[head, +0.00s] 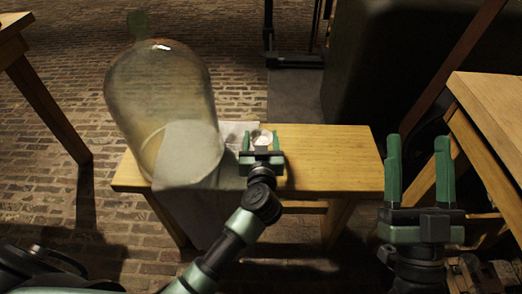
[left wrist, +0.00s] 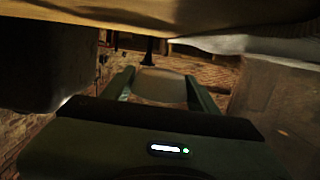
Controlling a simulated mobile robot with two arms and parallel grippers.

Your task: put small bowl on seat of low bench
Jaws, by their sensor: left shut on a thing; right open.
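The low bench (head: 335,160) is a yellowish wooden seat on legs, in the middle of the head view. My left gripper (head: 261,134) is over the bench seat, right of its middle cloth. It is shut on the small bowl (head: 262,139), a pale round dish between the green fingers. The bowl also shows between the fingers in the left wrist view (left wrist: 160,86). I cannot tell whether the bowl touches the seat. My right gripper (head: 418,142) is open and empty, right of the bench.
The right part of the seat is bare. Wooden tables stand at the far left (head: 45,110) and right (head: 495,100).

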